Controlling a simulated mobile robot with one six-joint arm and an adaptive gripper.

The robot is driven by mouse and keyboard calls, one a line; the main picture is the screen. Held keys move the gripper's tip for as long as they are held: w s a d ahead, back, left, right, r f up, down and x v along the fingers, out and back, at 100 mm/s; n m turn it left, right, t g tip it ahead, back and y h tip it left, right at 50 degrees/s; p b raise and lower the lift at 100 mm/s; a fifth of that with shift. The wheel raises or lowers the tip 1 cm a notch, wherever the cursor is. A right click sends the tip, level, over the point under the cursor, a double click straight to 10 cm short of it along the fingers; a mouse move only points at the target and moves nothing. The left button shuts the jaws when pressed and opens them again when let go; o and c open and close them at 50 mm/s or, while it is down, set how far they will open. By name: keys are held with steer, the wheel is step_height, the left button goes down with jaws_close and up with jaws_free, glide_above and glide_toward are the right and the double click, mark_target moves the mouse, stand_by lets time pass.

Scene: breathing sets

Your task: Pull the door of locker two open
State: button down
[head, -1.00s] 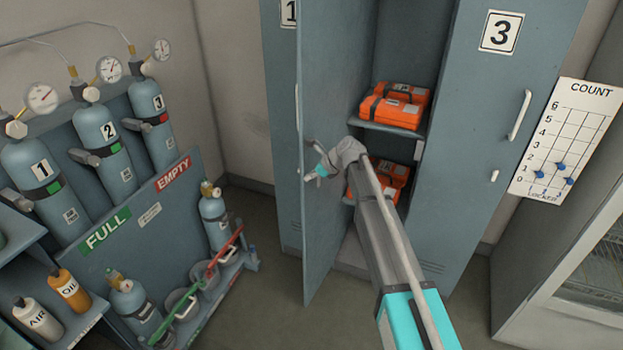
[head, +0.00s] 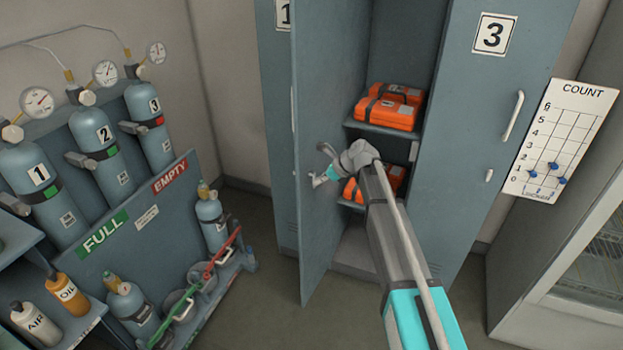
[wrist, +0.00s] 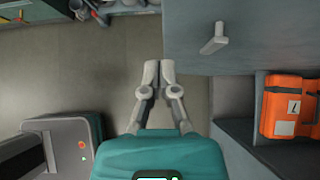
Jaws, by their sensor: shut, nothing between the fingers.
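The door of locker two (head: 330,70) stands swung wide open, hinged on its left, with its inner face toward the locker inside. Its pull handle (head: 293,108) shows as a thin strip at the free edge; its number is not visible. My gripper (head: 317,181) is in front of the inner face, near the free edge. In the wrist view its fingers (wrist: 158,72) are together and empty over the floor, apart from the grey door panel (wrist: 262,48). A small pale lever (wrist: 214,38) sticks out from that panel.
Orange cases (head: 388,108) sit on shelves inside the open locker. Locker three's door (head: 485,130) is shut at the right, beside a count board (head: 560,140). A cylinder rack (head: 110,230) stands at the left. Bare floor (head: 262,240) lies between the rack and lockers.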

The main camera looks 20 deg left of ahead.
steer(key=p+v, duration=0.5)
steer(key=v, duration=0.3)
steer(key=shift+s+r, duration=0.2)
steer(key=shift+s, duration=0.2)
steer(key=shift+d, duration=0.1)
steer(key=s+d+f+n+h, duration=0.1)
steer(key=s+d+n+h, duration=0.2)
steer(key=d, duration=0.9)
steer(key=s+d+f+n+h, duration=0.2)
steer(key=s+d+n+h, duration=0.1)
steer(key=s+d+n, duration=0.6)
steer(key=s+d+f+n+h, duration=0.2)
steer(key=s+d+n, duration=0.4)
steer(key=s+d, duration=0.6)
steer(key=d+h, duration=0.1)
steer(key=d, duration=0.2)
steer(key=shift+f+n, duration=0.25)
steer(key=shift+n, duration=0.05)
steer(key=shift+w, duration=0.1)
